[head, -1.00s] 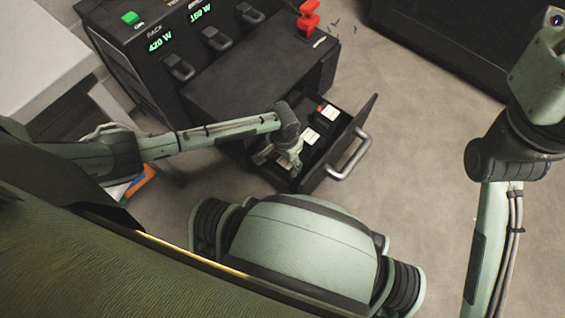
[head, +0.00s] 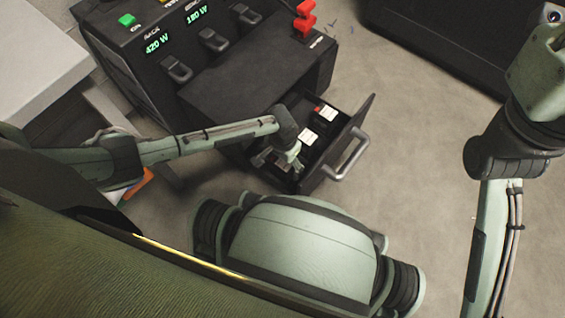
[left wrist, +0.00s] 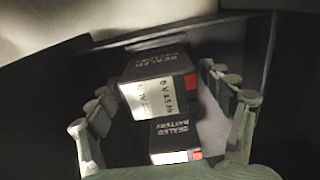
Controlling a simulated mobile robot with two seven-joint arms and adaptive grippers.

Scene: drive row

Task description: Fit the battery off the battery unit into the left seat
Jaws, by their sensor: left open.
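An open black drawer (head: 352,128) holds dark batteries with white labels. The far battery (head: 327,113) and the middle battery (head: 308,136) show in the head view. My left gripper (head: 284,162) is low over the drawer's near end, largely hiding what lies under it. In the left wrist view, the fingers of my left gripper (left wrist: 158,82) are open on both sides of a large battery (left wrist: 150,62) with a white label and red corner. I cannot tell if they touch it. A second battery (left wrist: 175,132) shows below it in that view. No left seat can be made out.
A black cabinet (head: 225,75) with green readouts, several black handles and a red switch (head: 304,18) stands behind the drawer. The drawer's metal handle (head: 346,160) sticks out to the right. Grey floor (head: 420,130) to the right is open. A white surface (head: 35,60) is at left.

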